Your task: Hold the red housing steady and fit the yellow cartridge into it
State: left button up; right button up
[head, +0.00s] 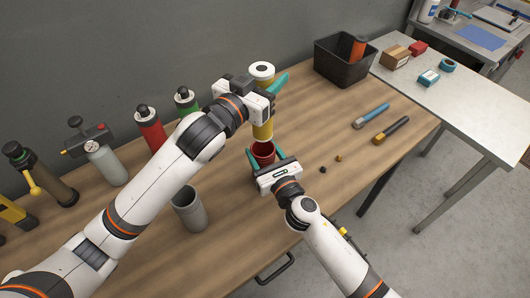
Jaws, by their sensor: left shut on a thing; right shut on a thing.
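The red housing (263,150) is an open-topped cup on the wooden table in the middle of the head view. My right gripper (266,158) is shut on it, with teal fingers on either side. The yellow cartridge (263,129) is upright, with a pale top that has a dark centre. My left gripper (271,91) is shut around its upper part and hides some of it. The cartridge's lower end is right above the housing's mouth in the picture. I cannot tell whether it touches the rim.
A grey cup (189,211) stands left of the housing. Red (151,133) and green-topped bottles and a gauge canister (107,163) line the wall. A black bin (343,66) is at the back right. Blue (371,116) and yellow-dark tools (391,130) lie on the right, with free wood nearby.

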aim_at(267, 133)
pick_arm(q)
notch_tip(267, 133, down, 16)
jog(key=shift+r, duration=0.1)
dwell(0.4)
jog(key=shift+f, duration=0.6)
jog(key=o, duration=1.3)
jog(key=shift+r, duration=0.25)
jog(key=v, duration=1.2)
jog(key=shift+r, duration=0.35)
pick_arm(e)
jog(key=o, duration=1.2)
jog(key=shift+c, duration=0.2)
